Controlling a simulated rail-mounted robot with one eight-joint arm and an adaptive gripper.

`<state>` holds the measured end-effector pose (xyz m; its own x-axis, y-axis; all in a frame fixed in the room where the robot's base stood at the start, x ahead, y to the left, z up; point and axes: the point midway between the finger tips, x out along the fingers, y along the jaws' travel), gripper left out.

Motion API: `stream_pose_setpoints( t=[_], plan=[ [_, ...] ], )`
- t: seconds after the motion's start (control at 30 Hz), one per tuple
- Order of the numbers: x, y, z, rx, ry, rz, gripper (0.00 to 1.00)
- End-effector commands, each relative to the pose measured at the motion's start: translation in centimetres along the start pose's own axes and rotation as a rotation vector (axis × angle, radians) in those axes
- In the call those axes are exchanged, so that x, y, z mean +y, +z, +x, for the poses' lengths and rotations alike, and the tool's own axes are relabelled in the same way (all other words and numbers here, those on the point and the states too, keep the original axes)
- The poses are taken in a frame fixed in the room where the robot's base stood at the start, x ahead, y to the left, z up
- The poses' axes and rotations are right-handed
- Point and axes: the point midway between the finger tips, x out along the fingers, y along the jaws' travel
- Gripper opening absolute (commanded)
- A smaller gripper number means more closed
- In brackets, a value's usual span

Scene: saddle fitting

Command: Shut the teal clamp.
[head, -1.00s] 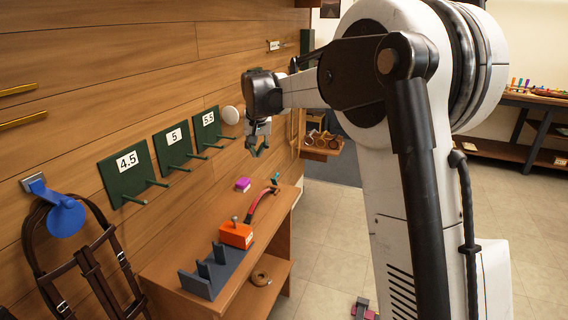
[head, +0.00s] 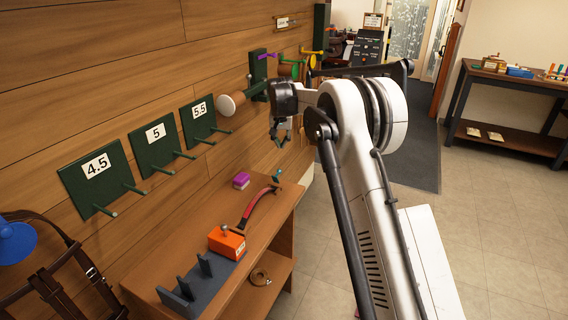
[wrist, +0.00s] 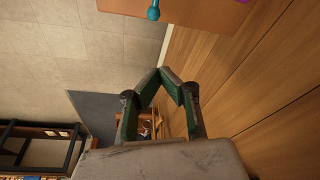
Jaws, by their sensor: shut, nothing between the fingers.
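A small teal object (head: 277,176), likely the teal clamp, sits at the far end of the wooden workbench, by the red curved strap. It also shows in the wrist view as a teal rounded piece (wrist: 153,12) at the bench edge, cut off by the top of the frame. Too little shows to tell if it is open or shut. My gripper (head: 284,141) hangs above and beyond the bench's far end, apart from the teal piece. In the wrist view its green-lined fingers (wrist: 158,73) meet at the tips and hold nothing.
The bench (head: 200,245) carries a grey slotted stand (head: 195,285), an orange block (head: 227,242), a red strap (head: 258,205) and a purple block (head: 241,180). Green peg plates (head: 95,176) project from the wall. The floor right of the bench is clear.

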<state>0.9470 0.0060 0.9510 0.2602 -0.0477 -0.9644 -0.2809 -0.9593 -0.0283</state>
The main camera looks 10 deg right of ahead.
Motion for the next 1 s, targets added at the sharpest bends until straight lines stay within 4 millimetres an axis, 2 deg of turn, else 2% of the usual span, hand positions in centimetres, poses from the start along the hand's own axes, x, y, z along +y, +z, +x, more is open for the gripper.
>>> stream_pose_setpoints(
  t=[0.27,0.43,1.0],
  plan=[
    [0.0,0.0,0.0,0.000,0.000,0.000,0.00],
    [0.0,0.0,1.1,0.000,0.000,0.000,0.00],
    [0.0,0.0,9.7,0.000,0.000,-0.001,0.00]
  ],
)
